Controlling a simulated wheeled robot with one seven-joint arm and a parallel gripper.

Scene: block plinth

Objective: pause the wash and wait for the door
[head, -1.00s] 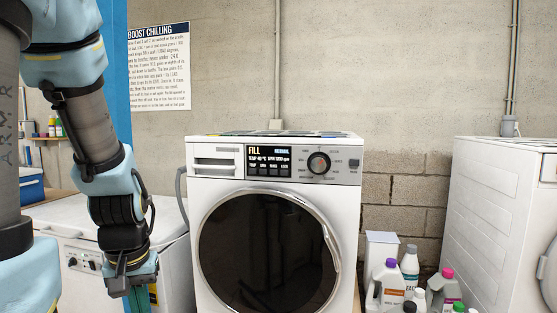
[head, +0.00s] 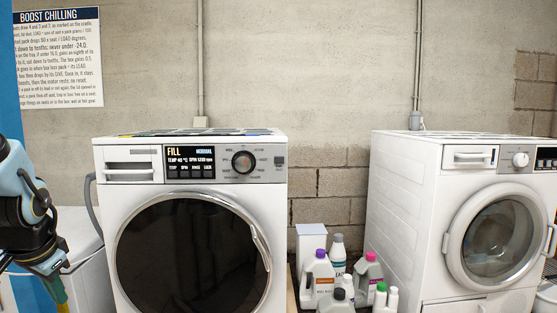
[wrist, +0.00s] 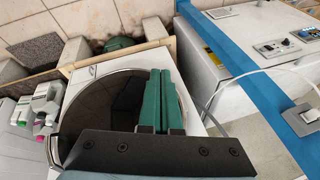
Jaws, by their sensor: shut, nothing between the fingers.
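The washing machine (head: 105,225) is white and stands at the centre left in the head view. Its lit display (head: 190,162) reads FILL and NORMAL, with a temperature of 40 °C. The dial (head: 243,161) and a small grey button (head: 279,161) sit right of the display. The round door (head: 190,255) has dark glass and looks closed; nothing shows inside. My gripper (wrist: 160,76) has its green fingers together and empty in the wrist view, over the door's glass in the picture. In the head view my gripper (head: 62,297) is at the lower left, left of the machine and partly cut off.
A second white machine (head: 410,210) stands to the right. Several detergent bottles (head: 319,272) and a white box (head: 311,243) stand between the machines. A blue post (head: 15,100) is at the left edge. A printed sign (head: 60,58) hangs on the wall. Space before the control panel looks clear.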

